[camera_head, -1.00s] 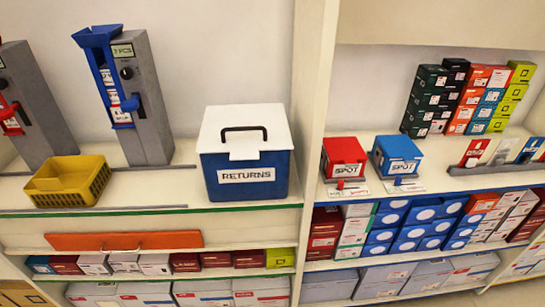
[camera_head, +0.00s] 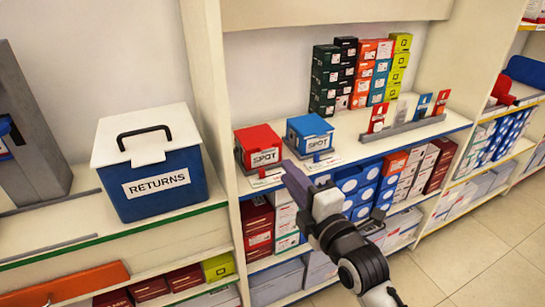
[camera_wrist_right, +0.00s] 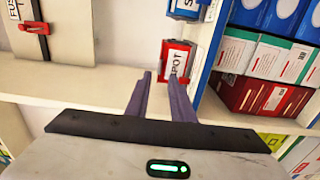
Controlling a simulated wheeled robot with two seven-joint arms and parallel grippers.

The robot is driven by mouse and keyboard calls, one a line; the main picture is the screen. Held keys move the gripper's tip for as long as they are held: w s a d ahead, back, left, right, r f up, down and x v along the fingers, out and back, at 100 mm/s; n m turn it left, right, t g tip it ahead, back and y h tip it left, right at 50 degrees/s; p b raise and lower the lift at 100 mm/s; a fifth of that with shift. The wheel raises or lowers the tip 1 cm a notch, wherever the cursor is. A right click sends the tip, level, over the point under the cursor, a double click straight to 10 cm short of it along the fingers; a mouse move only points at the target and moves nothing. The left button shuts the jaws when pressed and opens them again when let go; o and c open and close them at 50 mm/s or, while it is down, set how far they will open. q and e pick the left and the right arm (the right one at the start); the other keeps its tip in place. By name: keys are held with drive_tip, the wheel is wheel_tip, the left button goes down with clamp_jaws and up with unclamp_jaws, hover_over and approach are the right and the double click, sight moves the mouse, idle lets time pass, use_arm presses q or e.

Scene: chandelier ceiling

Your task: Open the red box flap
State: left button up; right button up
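The red box (camera_head: 258,145) labelled SPOT stands on the shelf beside the blue SPOT box (camera_head: 309,134). Its top looks closed, and a small red tab shows at its lower front. My right gripper (camera_head: 290,172) is in front of the shelf edge, to the lower right of the red box and apart from it. In the right wrist view the two purple fingers (camera_wrist_right: 160,88) are apart with nothing between them, and the red box (camera_wrist_right: 176,60) shows just beyond their tips. My left gripper is out of view.
A blue RETURNS bin (camera_head: 155,180) with a white lid stands left of the upright divider (camera_head: 215,110). Stacked coloured boxes (camera_head: 360,70) stand behind, and a grey rack (camera_head: 400,127) with cards is to the right. Boxes fill the shelf below. The floor (camera_head: 475,240) at right is clear.

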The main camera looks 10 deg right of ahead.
approach(259, 138)
drive_tip(key=x, duration=0.2)
drive_tip(key=shift+w+d+b, duration=0.1)
drive_tip(key=shift+w+b, duration=0.3)
clamp_jaws()
idle(1.2)
